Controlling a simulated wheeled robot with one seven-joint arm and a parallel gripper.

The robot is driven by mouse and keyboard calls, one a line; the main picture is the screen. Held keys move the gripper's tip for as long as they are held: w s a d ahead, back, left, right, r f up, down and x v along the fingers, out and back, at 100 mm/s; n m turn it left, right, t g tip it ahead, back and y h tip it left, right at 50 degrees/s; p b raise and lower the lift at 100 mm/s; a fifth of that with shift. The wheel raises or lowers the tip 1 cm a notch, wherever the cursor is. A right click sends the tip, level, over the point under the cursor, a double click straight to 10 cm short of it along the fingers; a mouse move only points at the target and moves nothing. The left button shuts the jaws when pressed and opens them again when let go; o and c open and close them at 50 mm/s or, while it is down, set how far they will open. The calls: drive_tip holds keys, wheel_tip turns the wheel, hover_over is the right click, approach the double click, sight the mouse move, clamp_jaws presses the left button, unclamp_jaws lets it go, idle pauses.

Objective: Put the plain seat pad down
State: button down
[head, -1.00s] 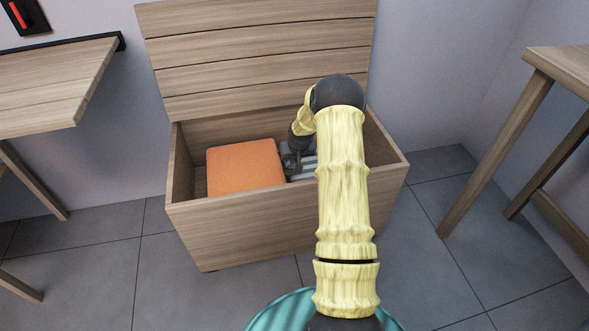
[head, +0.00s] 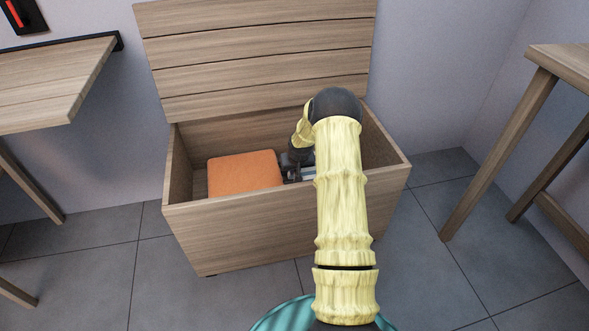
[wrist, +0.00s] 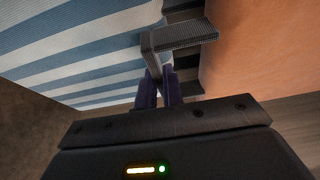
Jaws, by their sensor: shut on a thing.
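The plain orange seat pad (head: 245,174) is inside the left part of the open wooden box (head: 290,225), flat side up. It fills the right of the wrist view (wrist: 270,45). My gripper (wrist: 159,88) is shut on a grey strap-like handle (wrist: 185,35) at the pad's edge. In the head view my gripper is mostly hidden by my arm, just right of the pad. A blue-and-white striped pad (wrist: 75,50) lies beside it and shows as a small patch in the head view (head: 308,173). The orange pad's underside and any contact below it are hidden.
The box's slatted lid (head: 255,60) stands open against the wall. A wooden table (head: 50,85) is at left and another (head: 560,70) at right. Tiled floor is clear around the box.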

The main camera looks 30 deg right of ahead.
drive_tip(key=shift+f, duration=0.2)
drive_tip(key=c, duration=1.5)
unclamp_jaws()
drive_tip(key=shift+r, duration=0.55)
drive_tip(key=p+v, duration=0.7)
drive_tip(key=v, duration=0.5)
drive_tip(key=shift+s, duration=0.1)
